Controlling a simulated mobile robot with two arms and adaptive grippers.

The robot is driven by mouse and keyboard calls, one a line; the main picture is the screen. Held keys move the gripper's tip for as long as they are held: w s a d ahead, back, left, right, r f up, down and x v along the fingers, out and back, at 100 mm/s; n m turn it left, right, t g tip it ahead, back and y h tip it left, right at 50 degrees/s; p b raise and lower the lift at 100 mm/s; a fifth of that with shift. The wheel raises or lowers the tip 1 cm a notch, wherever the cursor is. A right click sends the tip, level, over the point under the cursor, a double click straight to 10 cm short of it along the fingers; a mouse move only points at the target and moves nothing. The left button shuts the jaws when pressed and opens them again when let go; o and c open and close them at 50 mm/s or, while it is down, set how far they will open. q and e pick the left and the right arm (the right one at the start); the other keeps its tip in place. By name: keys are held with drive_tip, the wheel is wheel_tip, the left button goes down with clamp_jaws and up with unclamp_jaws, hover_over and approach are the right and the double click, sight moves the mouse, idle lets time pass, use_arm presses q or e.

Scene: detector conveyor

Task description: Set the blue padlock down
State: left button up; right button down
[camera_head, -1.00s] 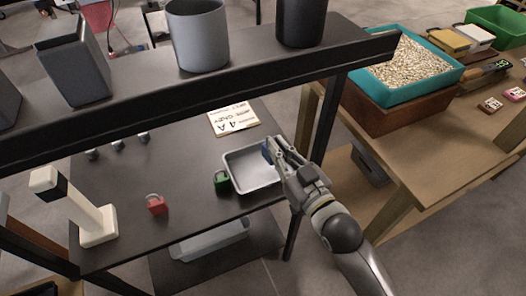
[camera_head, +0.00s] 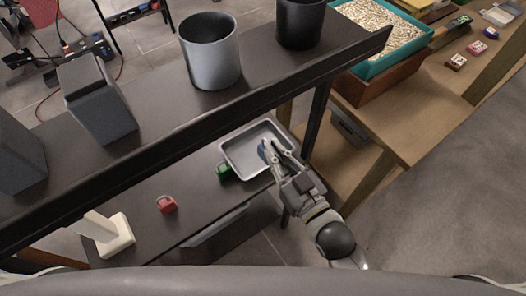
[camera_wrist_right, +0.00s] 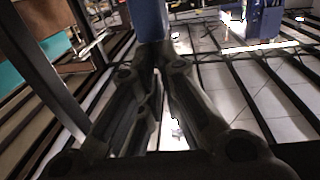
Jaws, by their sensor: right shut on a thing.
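The blue padlock (camera_head: 262,152) is between the fingertips of my right gripper (camera_head: 269,150), over the grey metal tray (camera_head: 232,146). In the right wrist view a blue block-like part of the padlock (camera_wrist_right: 148,18) shows at the fingertips (camera_wrist_right: 155,50), which are closed on it. The fingers hide part of the padlock. I cannot tell whether it touches the tray floor. A green padlock (camera_head: 224,171) is at the tray's front left edge. A red padlock (camera_head: 166,204) lies on the dark shelf board to the left. My left gripper is not in view.
An upper dark shelf (camera_head: 150,125) runs above the tray, carrying a grey cup (camera_head: 210,55), a black cup (camera_head: 299,22) and dark boxes. A shelf post (camera_head: 316,115) stands right of the tray. A white stand (camera_head: 112,236) is at left. A wooden table (camera_head: 400,110) is at right.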

drive_tip(key=w+f+b, duration=0.1)
drive_tip(key=w, duration=0.1)
drive_tip(key=w+a+f+b, duration=0.1)
drive_tip(key=w, duration=0.1)
drive_tip(key=shift+a+f, duration=0.15)
drive_tip(key=w+f+b, duration=0.1)
drive_tip(key=f+b, duration=0.1)
drive_tip(key=b, duration=0.1)
drive_tip(key=w+a+f+b, duration=0.1)
drive_tip(key=f+b, duration=0.2)
drive_tip(key=b, duration=0.1)
drive_tip(key=w+f+b, duration=0.2)
drive_tip(key=f+b, duration=0.1)
drive_tip(key=shift+a+f+b, duration=0.2)
drive_tip(key=shift+b, duration=0.15)
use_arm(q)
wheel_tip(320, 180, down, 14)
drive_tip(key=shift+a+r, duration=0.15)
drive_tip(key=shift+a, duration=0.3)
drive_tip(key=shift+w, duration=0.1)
use_arm(e)
drive_tip(key=shift+r, duration=0.1)
drive_tip(key=c, duration=1.6)
unclamp_jaws()
drive_tip(key=shift+f, duration=0.2)
drive_tip(key=shift+c, duration=0.2)
